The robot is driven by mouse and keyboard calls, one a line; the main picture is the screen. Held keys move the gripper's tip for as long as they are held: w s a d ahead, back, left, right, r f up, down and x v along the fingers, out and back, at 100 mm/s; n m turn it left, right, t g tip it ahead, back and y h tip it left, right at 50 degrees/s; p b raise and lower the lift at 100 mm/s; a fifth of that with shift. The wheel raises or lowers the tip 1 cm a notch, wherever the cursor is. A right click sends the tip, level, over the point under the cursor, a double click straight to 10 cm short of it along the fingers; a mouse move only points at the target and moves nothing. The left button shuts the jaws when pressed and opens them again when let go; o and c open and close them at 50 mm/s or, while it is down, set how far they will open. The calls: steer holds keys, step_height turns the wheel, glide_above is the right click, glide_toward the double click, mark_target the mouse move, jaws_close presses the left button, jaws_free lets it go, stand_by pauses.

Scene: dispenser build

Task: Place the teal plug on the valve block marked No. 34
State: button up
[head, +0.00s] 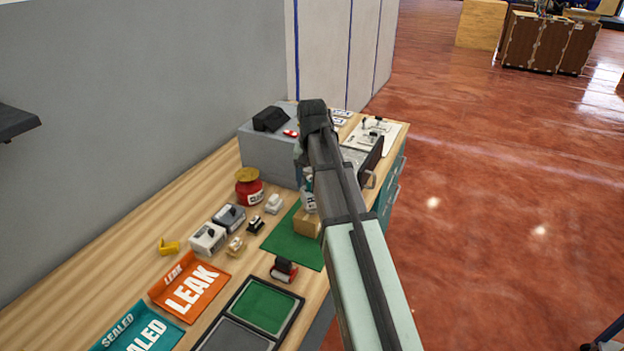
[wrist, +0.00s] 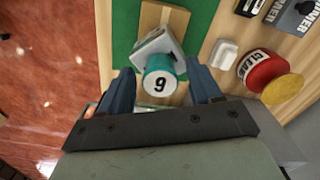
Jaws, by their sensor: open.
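In the wrist view, a teal cylinder (wrist: 162,64) with a white end face faces the camera. The face bears one digit that reads as 6 or 9; whether this is the teal plug I cannot tell. It is at a white-and-grey block (wrist: 156,43) by a tan wooden block (wrist: 163,18) on a green mat (wrist: 196,20). My gripper (wrist: 160,70) is open, its blue fingers on either side of the cylinder with gaps showing. In the head view my arm hides most of this spot; the tan block (head: 306,222) shows. No marking 34 is readable.
A red jar (head: 249,188), a white part (head: 273,203) and grey boxes (head: 229,217) stand left of the mat. An orange LEAK tray (head: 190,290), a teal SEALED tray (head: 138,330) and a dark-framed tray (head: 290,312) lie nearer. A raised grey block (head: 262,152) stands behind.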

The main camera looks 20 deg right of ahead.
steer(key=shift+r, duration=3.9)
